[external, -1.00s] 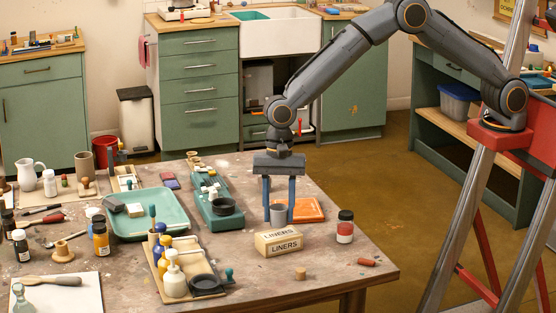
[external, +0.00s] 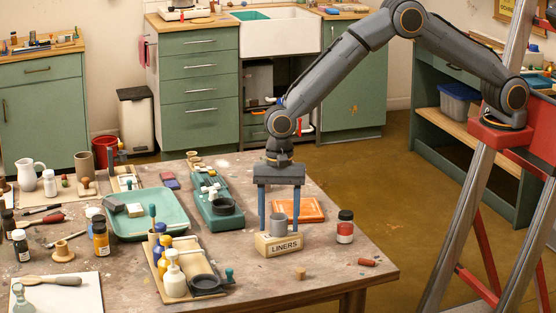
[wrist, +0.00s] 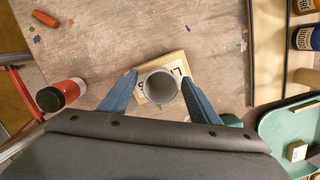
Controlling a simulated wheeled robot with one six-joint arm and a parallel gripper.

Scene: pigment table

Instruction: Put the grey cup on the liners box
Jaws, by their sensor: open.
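The grey cup (external: 279,221) is upright on top of the liners box (external: 280,246), a small pale block lettered LINERS. In the wrist view the cup (wrist: 158,87) covers much of the box's top, and one corner of the box (wrist: 178,60) shows beyond it. My gripper (external: 279,229) is open around the cup, with one blue finger on each side. The wrist view shows a gap between the cup and each finger of my gripper (wrist: 158,78).
A jar with a red label (external: 345,228) stands right of the box. An orange tray (external: 310,209) lies behind it. A wooden rack of bottles (external: 188,290) and a green tray (external: 217,222) are to the left.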

